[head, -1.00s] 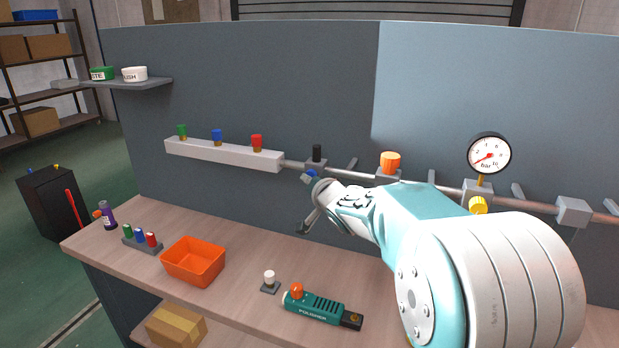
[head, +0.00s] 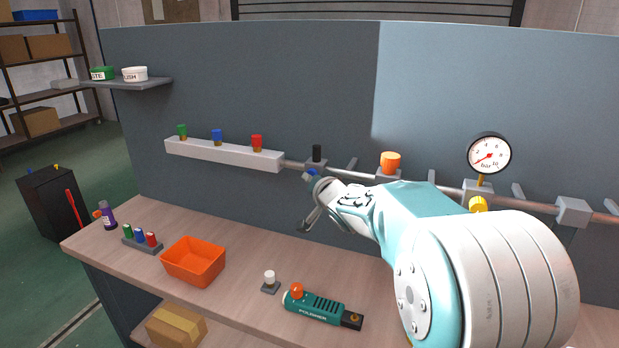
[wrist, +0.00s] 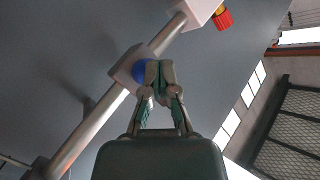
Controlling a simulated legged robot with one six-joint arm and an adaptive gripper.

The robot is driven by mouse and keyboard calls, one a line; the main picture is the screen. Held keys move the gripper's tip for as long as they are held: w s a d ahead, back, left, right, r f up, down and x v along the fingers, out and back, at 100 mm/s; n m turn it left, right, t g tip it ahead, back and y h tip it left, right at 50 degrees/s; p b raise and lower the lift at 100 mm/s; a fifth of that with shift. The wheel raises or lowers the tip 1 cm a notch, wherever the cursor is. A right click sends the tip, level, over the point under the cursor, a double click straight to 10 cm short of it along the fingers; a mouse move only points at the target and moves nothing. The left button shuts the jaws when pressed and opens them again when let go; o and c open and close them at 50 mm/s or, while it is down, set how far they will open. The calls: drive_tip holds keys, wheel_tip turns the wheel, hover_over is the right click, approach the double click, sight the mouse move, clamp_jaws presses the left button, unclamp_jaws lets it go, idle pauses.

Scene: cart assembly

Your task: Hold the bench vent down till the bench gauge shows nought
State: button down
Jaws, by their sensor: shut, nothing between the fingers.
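The bench gauge (head: 489,155) is a round white dial on the pipe at the right. Its red needle points to the lower left, at the low end of the scale; the exact reading is too small to tell. A blue button (head: 309,175), which looks like the bench vent, sits on a grey pipe block below a black knob. My gripper (head: 317,183) is shut and empty, with its tips at the blue button. In the wrist view, the closed fingertips (wrist: 160,74) overlap the blue button (wrist: 141,72) and partly hide it. Contact or pressing cannot be told.
An orange knob (head: 390,161) and a yellow knob (head: 478,204) sit along the pipe. A white manifold (head: 225,154) has green, blue and red knobs. An orange bin (head: 193,262), a white button on a base (head: 270,281) and a green polisher (head: 318,305) stand on the bench.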

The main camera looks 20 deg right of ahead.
drive_tip(key=shift+s+a, duration=0.55)
drive_tip(key=shift+s, duration=0.15)
drive_tip(key=s+a, duration=0.1)
drive_tip(key=s, duration=0.1)
drive_tip(key=s+a, duration=0.2)
idle(0.4)
idle(0.6)
drive_tip(key=s+f+n+g+h, duration=0.1)
drive_tip(key=s+f+n+g, duration=0.1)
drive_tip(key=s, duration=0.9)
drive_tip(key=s+f+n+g, duration=0.1)
drive_tip(key=s+g, duration=0.4)
drive_tip(key=s, duration=0.7)
drive_tip(key=s+f+n+g+h, duration=0.1)
drive_tip(key=s+f+n+g, duration=0.1)
drive_tip(key=s, duration=0.9)
drive_tip(key=shift+s+d+f+n+g+h, duration=0.3)
drive_tip(key=shift+d+f+g, duration=0.15)
drive_tip(key=shift+f+g, duration=0.45)
